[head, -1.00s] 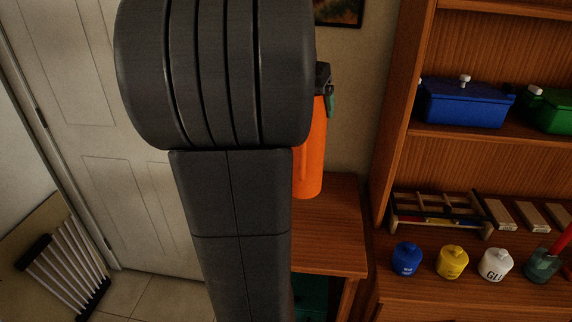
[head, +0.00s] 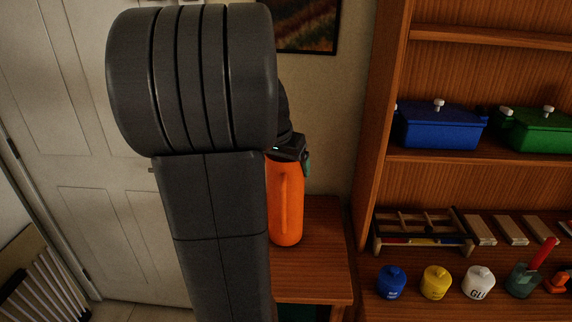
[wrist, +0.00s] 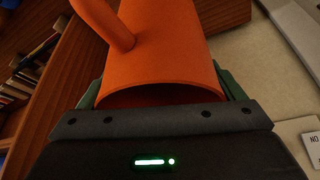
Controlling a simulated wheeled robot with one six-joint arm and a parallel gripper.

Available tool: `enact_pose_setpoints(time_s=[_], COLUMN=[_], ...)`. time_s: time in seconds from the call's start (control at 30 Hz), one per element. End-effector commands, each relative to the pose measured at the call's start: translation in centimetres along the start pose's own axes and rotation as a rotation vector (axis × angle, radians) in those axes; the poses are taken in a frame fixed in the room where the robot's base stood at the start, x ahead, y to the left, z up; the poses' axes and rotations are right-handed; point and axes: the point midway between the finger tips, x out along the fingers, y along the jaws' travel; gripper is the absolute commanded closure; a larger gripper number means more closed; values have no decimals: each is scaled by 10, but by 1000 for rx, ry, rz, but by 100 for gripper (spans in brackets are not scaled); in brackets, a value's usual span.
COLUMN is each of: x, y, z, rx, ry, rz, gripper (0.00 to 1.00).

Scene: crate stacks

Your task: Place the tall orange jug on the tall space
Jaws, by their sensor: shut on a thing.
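The tall orange jug (head: 287,205) is upright in the head view, just right of my arm, over or on the small wooden table; I cannot tell whether its base touches. My gripper (head: 293,158) is above it and shut on its upper end. In the wrist view the jug (wrist: 165,55) fills the middle, its open rim close to my gripper (wrist: 163,95) and its handle at upper left. My arm hides the jug's left side in the head view. I cannot tell which place is the tall space.
The wooden table (head: 325,265) has bare room right of the jug. A wooden shelf unit (head: 375,130) stands right, holding a blue pot (head: 440,127), a green pot (head: 545,132), a wooden rack (head: 422,228) and blue, yellow and white jars (head: 435,283). A picture (head: 307,22) hangs behind.

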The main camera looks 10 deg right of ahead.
Motion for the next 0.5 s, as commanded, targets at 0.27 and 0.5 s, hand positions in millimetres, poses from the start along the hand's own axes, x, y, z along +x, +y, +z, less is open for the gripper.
enact_pose_setpoints(time_s=[0.27,0.5], x=[2,6], y=[0,0], z=[0,3], rx=[1,1], ry=[4,1], rz=[-2,-1], gripper=[83,0])
